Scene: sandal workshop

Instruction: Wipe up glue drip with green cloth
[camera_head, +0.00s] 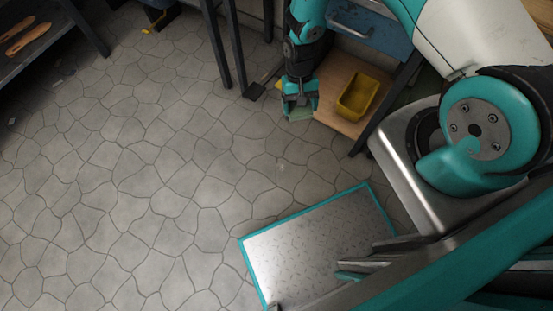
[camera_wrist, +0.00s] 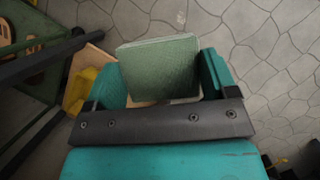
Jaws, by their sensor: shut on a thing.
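My gripper (camera_head: 299,101) hangs above the floor near the lower wooden shelf. It is shut on the green cloth (camera_head: 301,114), a folded block that fills the space between the fingers in the wrist view (camera_wrist: 160,66). A small pale spot (camera_head: 281,164), which looks like the glue drip, lies on the stone floor below and slightly left of the gripper in the head view. A faint pale mark (camera_wrist: 181,18) also shows beyond the cloth in the wrist view. The cloth is apart from this spot.
A yellow bin (camera_head: 358,96) sits on the low wooden shelf (camera_head: 332,112) beside my gripper. A dark rack (camera_head: 36,42) stands at the far left. The floor between is clear.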

